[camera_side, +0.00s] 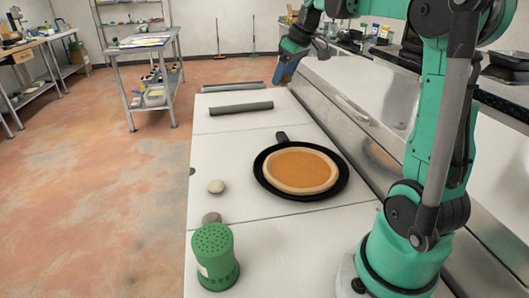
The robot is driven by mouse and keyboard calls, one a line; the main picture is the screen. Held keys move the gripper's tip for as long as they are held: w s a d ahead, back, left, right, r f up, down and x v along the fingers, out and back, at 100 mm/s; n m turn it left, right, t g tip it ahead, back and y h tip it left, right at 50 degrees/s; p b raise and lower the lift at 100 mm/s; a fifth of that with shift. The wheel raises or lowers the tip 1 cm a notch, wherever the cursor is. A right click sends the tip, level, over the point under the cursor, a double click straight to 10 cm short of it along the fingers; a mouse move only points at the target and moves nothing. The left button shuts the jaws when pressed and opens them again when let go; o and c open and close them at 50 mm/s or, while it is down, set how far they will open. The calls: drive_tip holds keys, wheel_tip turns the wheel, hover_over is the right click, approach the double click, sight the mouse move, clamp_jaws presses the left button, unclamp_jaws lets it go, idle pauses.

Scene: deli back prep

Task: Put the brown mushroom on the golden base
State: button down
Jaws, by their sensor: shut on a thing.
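The golden base (300,170) is a round flat disc with a paler rim, lying in a black pan (342,180) on the white counter. A small grey-brown rounded thing (211,217), possibly the brown mushroom, lies on the counter just behind the green shaker, which partly hides it. A paler cream mushroom-like thing (216,186) lies a little farther back. My gripper (284,72) is high at the far end of the counter, beyond the pan and away from both. It is shut on a blue thing (283,70), too small to identify.
A green shaker with a holed top (215,255) stands at the near left. The pan's handle (282,137) points away. A dark grey bar (241,109) lies at the back left. A metal ledge (345,125) runs along the right. The counter left of the pan is mostly clear.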

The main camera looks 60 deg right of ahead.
drive_tip(key=s+d+m+h, duration=0.2)
drive_tip(key=s+d+m, duration=0.2)
drive_tip(key=s, duration=0.4)
hover_over(310, 158)
drive_tip(key=s, duration=0.1)
drive_tip(key=f, duration=1.6)
drive_tip(key=shift+s+a, duration=0.2)
drive_tip(key=shift+a, duration=0.1)
drive_tip(key=shift+f, duration=2.15)
drive_tip(key=shift+f, duration=0.1)
drive_tip(key=shift+c, duration=1.4)
unclamp_jaws()
